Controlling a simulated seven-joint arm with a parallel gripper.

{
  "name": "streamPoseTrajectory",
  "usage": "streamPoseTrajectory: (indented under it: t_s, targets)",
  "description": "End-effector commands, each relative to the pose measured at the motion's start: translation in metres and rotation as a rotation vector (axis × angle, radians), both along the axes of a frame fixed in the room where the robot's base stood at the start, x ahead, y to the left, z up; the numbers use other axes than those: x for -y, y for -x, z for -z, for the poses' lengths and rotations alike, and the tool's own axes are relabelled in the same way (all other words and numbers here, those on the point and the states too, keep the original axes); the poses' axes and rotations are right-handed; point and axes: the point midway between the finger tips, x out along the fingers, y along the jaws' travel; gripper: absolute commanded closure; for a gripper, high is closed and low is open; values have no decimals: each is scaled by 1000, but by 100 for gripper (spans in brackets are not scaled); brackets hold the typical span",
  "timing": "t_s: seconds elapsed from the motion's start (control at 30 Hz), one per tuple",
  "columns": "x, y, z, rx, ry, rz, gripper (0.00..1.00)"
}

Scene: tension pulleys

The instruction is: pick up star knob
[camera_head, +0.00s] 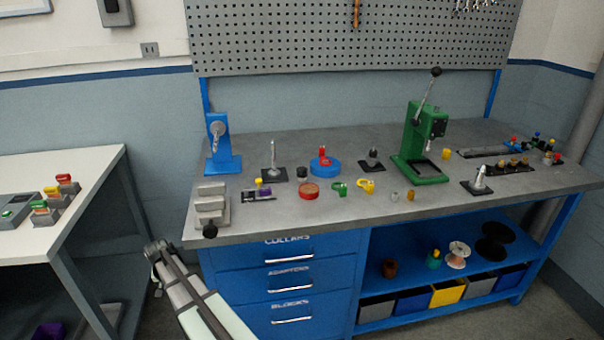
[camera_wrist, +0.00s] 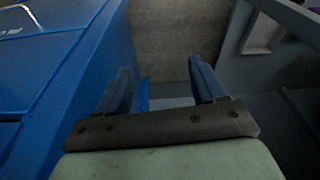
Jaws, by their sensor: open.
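I cannot tell for certain which thing is the star knob. A small dark knob (camera_head: 302,173) stands on the grey bench top (camera_head: 330,222) between a black-based post and a blue round fixture. Another dark knob (camera_head: 373,154) sits on a black plate further right. A black ball-like knob (camera_head: 210,231) is at the front of a grey vise-like block. My gripper (camera_wrist: 160,75) is open and empty in the wrist view. It is beside the blue cabinet, away from these knobs. None of the knobs shows in the wrist view.
A green press (camera_head: 425,145) and a blue stand (camera_head: 221,150) rise from the bench. A blue drawer cabinet (camera_head: 285,262) fills its front left; it is close on the left in the wrist view (camera_wrist: 70,65). A white table (camera_head: 85,175) stands at left.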

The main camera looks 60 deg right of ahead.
Motion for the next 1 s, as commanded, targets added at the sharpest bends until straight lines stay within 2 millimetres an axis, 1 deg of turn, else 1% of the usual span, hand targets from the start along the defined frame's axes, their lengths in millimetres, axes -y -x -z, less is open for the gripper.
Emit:
streamPoseTrajectory:
  t_s: [0.03,0.17,0.2,0.27,0.3,0.37,0.4,0.47,0.5,0.57,0.6,0.67,0.7,0.73,0.8,0.87,0.9,0.97,1.0]
  targets:
    - [13,-17,-20,31,9,22,31]
    - [41,-46,-67,101,27,82,31]
    - [49,-54,-82,124,32,101,31]
    - [62,-66,-106,157,40,127,31]
    - [71,-73,-121,178,45,146,31]
    - [84,-83,-146,212,53,173,31]
    - [93,-90,-163,235,58,191,31]
    - [106,-98,-189,268,65,217,31]
    - [115,-103,-207,290,69,236,31]
    - [129,-110,-233,323,77,264,31]
    - [140,-113,-250,345,80,283,31]
    - [156,-117,-278,378,86,312,31]
    - [165,-120,-297,401,90,331,31]
    - [173,-121,-310,417,92,345,31]
    - [190,-123,-342,455,100,377,31]
    - [203,-124,-369,487,104,403,31]
    - [212,-123,-387,508,109,420,31]
    - [224,-123,-413,537,114,445,31]
    - [232,-122,-430,556,117,459,31]
